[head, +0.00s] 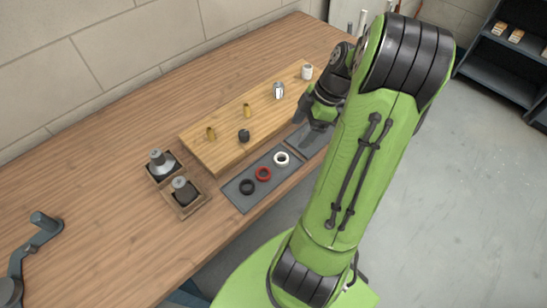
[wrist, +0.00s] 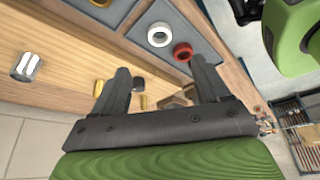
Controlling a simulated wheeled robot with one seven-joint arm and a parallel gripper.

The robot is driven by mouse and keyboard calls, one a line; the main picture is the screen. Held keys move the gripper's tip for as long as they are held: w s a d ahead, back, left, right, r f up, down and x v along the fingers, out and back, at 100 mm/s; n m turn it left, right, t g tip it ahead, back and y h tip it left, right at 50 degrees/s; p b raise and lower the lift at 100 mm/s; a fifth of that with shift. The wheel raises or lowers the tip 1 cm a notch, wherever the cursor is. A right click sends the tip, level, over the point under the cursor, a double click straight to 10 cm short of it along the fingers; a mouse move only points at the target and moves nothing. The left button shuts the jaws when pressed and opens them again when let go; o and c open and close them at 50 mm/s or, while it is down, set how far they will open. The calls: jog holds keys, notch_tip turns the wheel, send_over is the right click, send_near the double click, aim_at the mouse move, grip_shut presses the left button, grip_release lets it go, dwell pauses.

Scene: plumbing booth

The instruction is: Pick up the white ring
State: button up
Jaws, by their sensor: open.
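The white ring (head: 276,161) lies flat on a dark grey tray (head: 233,193) at the table's front edge, beside a red ring (head: 263,180) and a black ring (head: 241,189). In the wrist view, the white ring (wrist: 151,38) shows beyond the fingertips, with the red ring (wrist: 176,54) near the right finger. My gripper (head: 308,124) is above the table to the right of the white ring, apart from it. In the wrist view, my gripper (wrist: 160,66) is open with nothing between its fingers. The black ring is not clearly visible there.
Behind the tray is a raised wooden board (head: 200,152) with brass fittings (head: 211,134), a black fitting (head: 244,136), a silver cylinder (head: 279,91) and a white cylinder (head: 307,72). A wooden box (head: 183,207) with two grey-topped parts stands left. The table's left part is mostly clear.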

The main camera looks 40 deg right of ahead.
jog(key=b, duration=0.1)
send_near(283, 161)
jog(key=shift+w+a+f, duration=0.35)
jog(key=shift+w+a, duration=0.15)
jog(key=shift+a, duration=0.05)
jog(key=b+x, duration=0.1)
jog(key=x, duration=0.4)
jog(key=shift+a+f+b, duration=0.25)
jog(key=shift+f+b, duration=0.05)
jog(key=shift+b, duration=0.05)
jog(key=c, duration=1.1)
